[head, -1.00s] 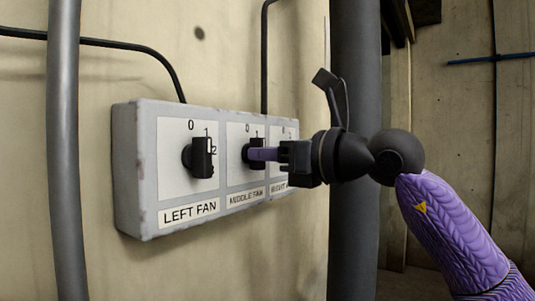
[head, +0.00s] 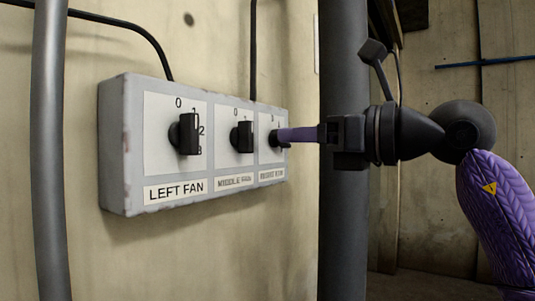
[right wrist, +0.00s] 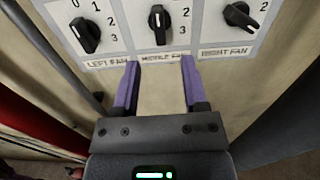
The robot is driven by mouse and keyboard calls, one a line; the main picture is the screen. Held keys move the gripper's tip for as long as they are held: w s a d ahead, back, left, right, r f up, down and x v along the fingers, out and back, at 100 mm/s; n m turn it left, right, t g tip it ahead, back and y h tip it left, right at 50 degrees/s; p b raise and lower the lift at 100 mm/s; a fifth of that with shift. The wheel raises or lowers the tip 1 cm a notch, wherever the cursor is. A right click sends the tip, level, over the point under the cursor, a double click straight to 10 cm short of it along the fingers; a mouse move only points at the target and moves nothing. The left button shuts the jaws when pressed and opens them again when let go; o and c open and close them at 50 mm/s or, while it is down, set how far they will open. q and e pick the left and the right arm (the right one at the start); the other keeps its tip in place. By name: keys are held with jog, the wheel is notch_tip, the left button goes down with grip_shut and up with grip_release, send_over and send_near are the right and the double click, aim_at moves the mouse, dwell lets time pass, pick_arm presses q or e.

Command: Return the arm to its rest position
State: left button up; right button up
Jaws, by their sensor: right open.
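My right gripper (head: 288,135) is open and empty. In the head view its purple fingers overlap the right fan knob (head: 274,138) in the picture. In the right wrist view the spread fingertips (right wrist: 160,64) lie just below the middle fan knob (right wrist: 159,20), with nothing between them and apart from the knobs. The grey switch box (head: 115,150) on the wall carries black knobs for the left fan (head: 186,134), the middle fan (head: 241,137) and the right fan. The right fan knob also shows in the right wrist view (right wrist: 240,17). My left gripper is not in view.
A grey vertical pipe (head: 50,150) stands left of the box. A thicker dark pipe (head: 343,230) stands to its right, behind my right gripper in the picture. Black cables (head: 120,32) run above the box. The wall (head: 200,255) below the box is bare.

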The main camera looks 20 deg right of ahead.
jog(key=shift+v, duration=1.25)
